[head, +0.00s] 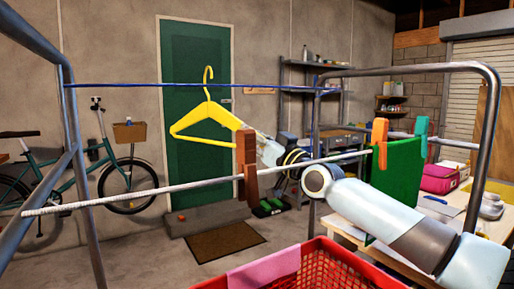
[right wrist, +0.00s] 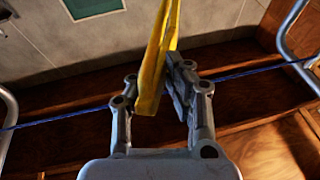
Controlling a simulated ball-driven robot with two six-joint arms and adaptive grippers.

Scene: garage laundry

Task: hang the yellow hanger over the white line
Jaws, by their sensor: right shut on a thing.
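The yellow hanger (head: 203,138) is upright, hook up, left of centre in the head view. My right gripper (head: 243,132) is shut on its right-hand side; a brown peg partly hides the fingers. In the right wrist view, the hanger (right wrist: 153,70) stands between the fingers of the right gripper (right wrist: 160,92). The white line (head: 130,194) runs across the head view, lower than the hanger's bottom bar. The hook rises above a blue line (head: 130,85); I cannot tell whether they touch. My left gripper is not in view.
The brown peg (head: 246,165) sits on the white line close to my right gripper. A green cloth (head: 398,178) with an orange peg (head: 379,130) hangs farther right. Metal rack frames (head: 488,120) stand at both sides. A red basket (head: 345,268) is below; the line's left stretch is clear.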

